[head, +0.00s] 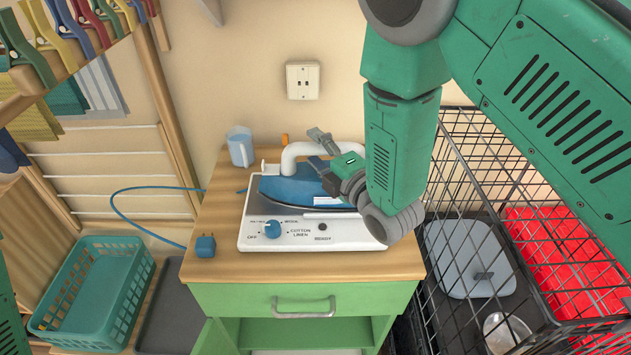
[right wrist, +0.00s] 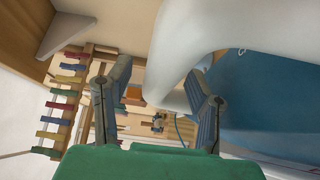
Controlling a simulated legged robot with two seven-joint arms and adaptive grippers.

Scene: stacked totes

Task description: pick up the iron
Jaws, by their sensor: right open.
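The iron has a blue body (head: 290,188) and a white curved handle (head: 297,152). It rests on a white-and-grey base with a blue dial (head: 272,229) on the cabinet top. The blue body (right wrist: 265,100) is at the right. My left gripper is out of view.
A blue cup (head: 241,147) stands behind the iron on the wooden cabinet top (head: 215,263). A blue plug (head: 205,246) lies at its left edge. A black wire cage (head: 455,225) stands right, a teal basket (head: 85,285) left. A wall socket (head: 303,80) is behind.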

